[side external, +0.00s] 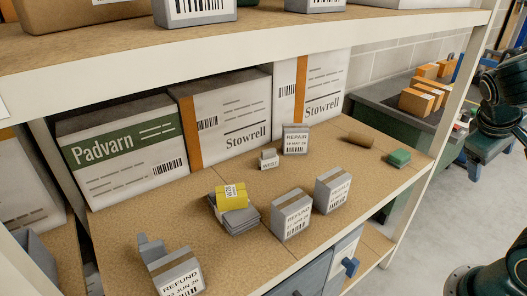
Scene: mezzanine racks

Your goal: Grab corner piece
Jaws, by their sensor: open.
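No single item is plainly marked as the corner piece. A grey angled piece (151,247) stands at the front left of the middle shelf, partly hidden behind a grey box labelled REFUND (176,273). A small grey stepped piece (269,159) with a white label, seemingly reading WEST, stands near the shelf's middle, in front of a grey REPAIR box (295,139). Both pieces stand free, with nothing gripping them. Dark links of my arm show at the right edge, off the shelf. My gripper is not in view.
Two grey boxes (292,214) (332,190), a yellow block (231,196) on grey pieces, a brown roll (361,141) and a green block (399,158) share the shelf (245,255). Large cartons (122,148) line its back. An upper shelf (240,45) overhangs; a white post (425,190) bounds the right.

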